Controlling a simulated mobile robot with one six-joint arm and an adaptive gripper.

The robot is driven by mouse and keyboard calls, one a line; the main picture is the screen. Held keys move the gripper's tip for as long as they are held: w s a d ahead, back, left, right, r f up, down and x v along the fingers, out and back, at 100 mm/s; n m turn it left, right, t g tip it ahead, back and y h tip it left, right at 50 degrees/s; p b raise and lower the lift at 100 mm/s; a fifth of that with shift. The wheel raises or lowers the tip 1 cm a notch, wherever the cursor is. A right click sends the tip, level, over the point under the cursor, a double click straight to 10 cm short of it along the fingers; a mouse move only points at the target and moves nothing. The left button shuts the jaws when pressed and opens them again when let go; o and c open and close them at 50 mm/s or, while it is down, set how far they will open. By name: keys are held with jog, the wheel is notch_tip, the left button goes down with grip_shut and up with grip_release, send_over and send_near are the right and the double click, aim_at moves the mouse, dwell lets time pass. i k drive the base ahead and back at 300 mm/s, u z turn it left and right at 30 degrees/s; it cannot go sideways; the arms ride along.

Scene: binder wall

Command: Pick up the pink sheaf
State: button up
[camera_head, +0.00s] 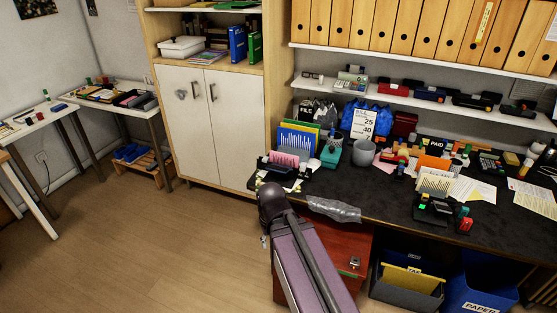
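A pink sheaf (286,159) stands at the left end of the dark desk (330,185), low in front of a blue-and-white upright rack of papers (297,139). It looks like a small stack of pink sheets, with dark items close around its base. Whether it sits in a holder is too small to tell. My arm comes up from the bottom, and its dark rounded joint is just in front of the desk's left end, below the sheaf in the picture. My gripper's fingers cannot be made out.
A teal punch-like item (331,153) and a grey cup (363,152) stand right of the rack. Papers and stationery crowd the desk's right. Crumpled clear plastic (334,209) hangs at the front edge. A red drawer unit (345,245) is below.

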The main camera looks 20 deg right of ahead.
aim_at(288, 159)
jog(key=i, duration=1.1)
jog(key=z, duration=0.55)
